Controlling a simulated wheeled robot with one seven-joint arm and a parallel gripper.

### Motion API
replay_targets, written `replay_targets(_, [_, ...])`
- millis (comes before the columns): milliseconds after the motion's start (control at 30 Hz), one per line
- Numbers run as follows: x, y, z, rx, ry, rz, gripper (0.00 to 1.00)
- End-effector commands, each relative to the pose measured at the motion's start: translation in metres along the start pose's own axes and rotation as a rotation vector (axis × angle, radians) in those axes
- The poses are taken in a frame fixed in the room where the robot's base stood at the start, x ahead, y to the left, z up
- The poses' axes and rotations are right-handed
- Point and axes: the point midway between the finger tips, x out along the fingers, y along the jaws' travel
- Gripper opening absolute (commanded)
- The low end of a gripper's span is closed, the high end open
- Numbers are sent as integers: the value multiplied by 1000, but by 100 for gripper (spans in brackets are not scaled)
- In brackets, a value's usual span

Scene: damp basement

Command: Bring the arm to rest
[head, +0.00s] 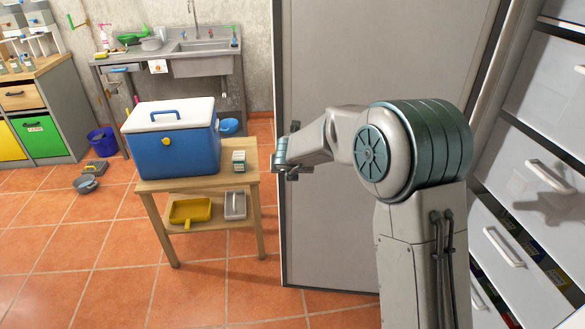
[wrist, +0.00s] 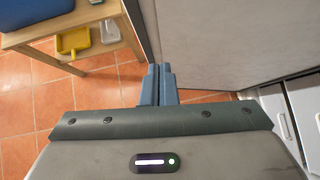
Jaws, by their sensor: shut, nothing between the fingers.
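My arm rises at the right of the head view, bends at the large round joint and reaches left in front of a grey door panel. My gripper (head: 281,166) is at the arm's far end, just right of the small wooden table (head: 192,184). In the wrist view my gripper (wrist: 157,86) shows two blue fingers pressed together, with nothing between them. The fingers point along the lower edge of the grey panel (wrist: 215,45), above the tiled floor.
A blue cooler (head: 174,145) with a white lid and a small box (head: 239,161) stand on the table. Drawers (head: 545,165) are close at right. A sink (head: 203,58) stands at the back. The floor at front left is clear.

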Motion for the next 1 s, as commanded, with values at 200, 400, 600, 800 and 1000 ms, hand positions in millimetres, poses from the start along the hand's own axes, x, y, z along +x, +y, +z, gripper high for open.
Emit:
replay_targets(200, [-17, -6, 14, -133, -52, 28, 0])
replay_targets(400, [-82, -20, 35, -677, -202, 115, 0])
replay_targets(600, [-150, -37, 10, -1310, -284, 192, 0])
replay_targets(800, [-211, -68, -54, -1925, -266, 290, 0])
replay_targets(1000, [-264, -119, -139, -2479, -144, 466, 0])
